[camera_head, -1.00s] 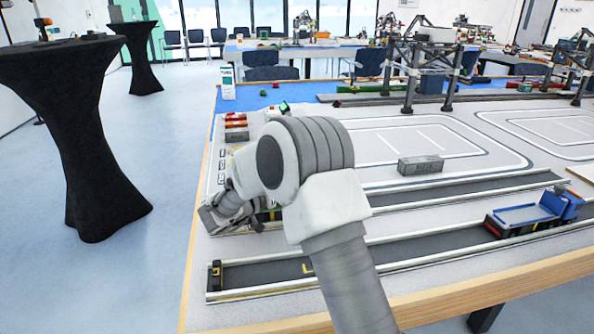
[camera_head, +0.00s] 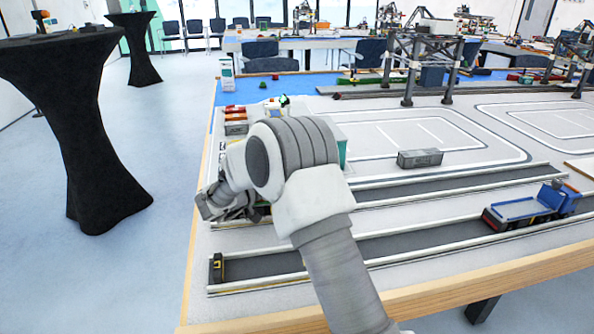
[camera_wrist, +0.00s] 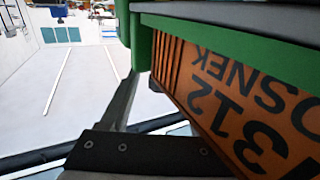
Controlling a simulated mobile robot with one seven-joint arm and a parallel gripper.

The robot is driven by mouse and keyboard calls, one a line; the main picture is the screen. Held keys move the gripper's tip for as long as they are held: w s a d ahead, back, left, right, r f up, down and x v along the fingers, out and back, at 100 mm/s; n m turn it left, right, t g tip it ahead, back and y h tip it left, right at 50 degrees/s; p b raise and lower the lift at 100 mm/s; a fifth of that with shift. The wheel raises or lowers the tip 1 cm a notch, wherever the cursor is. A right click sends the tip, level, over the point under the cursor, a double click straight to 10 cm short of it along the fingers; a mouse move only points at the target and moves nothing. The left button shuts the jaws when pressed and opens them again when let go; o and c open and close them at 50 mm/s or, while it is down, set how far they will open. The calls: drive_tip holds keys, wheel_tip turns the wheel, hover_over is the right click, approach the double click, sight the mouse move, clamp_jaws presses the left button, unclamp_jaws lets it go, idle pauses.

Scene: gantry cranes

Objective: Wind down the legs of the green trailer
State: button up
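In the wrist view, a green frame piece (camera_wrist: 190,30), which looks like part of the green trailer, runs along the top beside an orange panel (camera_wrist: 235,105) with upside-down black lettering. A dark finger-like part of my gripper stands close to the green frame. Whether it touches the frame I cannot tell. In the head view, my gripper (camera_head: 222,204) is low over the table's left edge. My own arm hides most of the trailer there. The trailer's legs cannot be made out. The finger gap is not clear, so I cannot tell whether the gripper is open.
A blue truck (camera_head: 530,208) stands on the front lane at the right. A grey container (camera_head: 419,158) lies farther back on the table. Gantry cranes (camera_head: 425,55) stand behind it. Small red and orange containers (camera_head: 236,127) sit at the left. A black high table (camera_head: 85,130) stands left of the worktop.

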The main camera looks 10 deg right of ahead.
drive_tip(key=p+v, duration=0.3)
drive_tip(key=v, duration=1.4)
drive_tip(key=shift+p, duration=0.4)
drive_tip(key=shift+s+a, duration=0.1)
drive_tip(key=shift+a, duration=0.05)
